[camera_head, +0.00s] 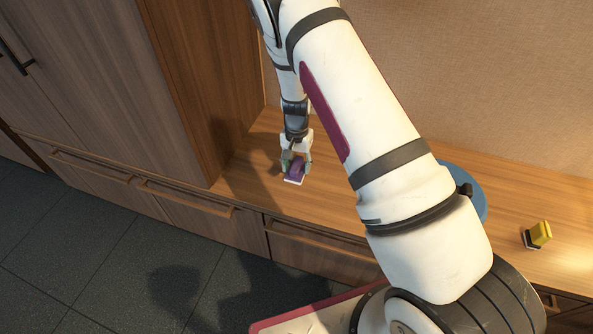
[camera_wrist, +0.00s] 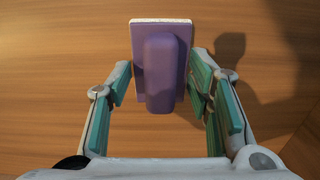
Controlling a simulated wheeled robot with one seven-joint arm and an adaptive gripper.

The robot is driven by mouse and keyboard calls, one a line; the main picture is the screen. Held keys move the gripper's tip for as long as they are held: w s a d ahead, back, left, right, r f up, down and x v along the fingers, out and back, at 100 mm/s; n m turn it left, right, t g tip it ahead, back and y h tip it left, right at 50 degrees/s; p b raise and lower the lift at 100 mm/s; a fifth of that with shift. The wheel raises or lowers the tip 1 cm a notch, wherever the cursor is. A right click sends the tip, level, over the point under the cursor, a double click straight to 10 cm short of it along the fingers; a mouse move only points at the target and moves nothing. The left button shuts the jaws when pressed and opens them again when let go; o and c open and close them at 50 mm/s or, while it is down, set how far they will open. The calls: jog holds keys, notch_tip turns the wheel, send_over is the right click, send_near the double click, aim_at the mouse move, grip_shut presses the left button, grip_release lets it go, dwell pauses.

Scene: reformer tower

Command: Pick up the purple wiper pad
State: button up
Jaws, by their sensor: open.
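The purple wiper pad (camera_head: 296,170) is at the wooden counter's left part, below my gripper in the head view. In the wrist view the purple wiper pad (camera_wrist: 160,62) has a raised purple grip and a pale rim at its far edge. My gripper (camera_wrist: 160,85) is open, with one teal-lined finger on each side of the pad. A small gap shows on the left, and the right finger is close to the pad's edge. I cannot tell whether it touches. In the head view my gripper (camera_head: 296,160) points down over the pad.
The wooden counter (camera_head: 335,210) is clear around the pad. A tall wooden cabinet (camera_head: 190,80) stands close on the left. A yellow object with a dark base (camera_head: 538,235) is at the far right. A round blue thing (camera_head: 465,185) is partly hidden behind my arm.

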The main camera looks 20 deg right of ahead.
aim_at(297, 163)
jog(key=shift+c, duration=0.3)
grip_shut()
jog(key=shift+r, duration=0.15)
jog(key=shift+r, duration=0.6)
notch_tip(297, 163, up, 2)
jog(key=shift+r+p, duration=0.15)
jog(key=shift+p, duration=0.5)
jog(key=s, duration=0.5)
jog(key=s+d+r+p, duration=0.1)
jog(key=s, duration=0.4)
jog(key=s+d+p, duration=0.1)
jog(key=s, duration=0.4)
jog(key=shift+s+d+r, duration=0.2)
jog(key=shift+s+d, duration=0.05)
jog(key=shift+s, duration=0.15)
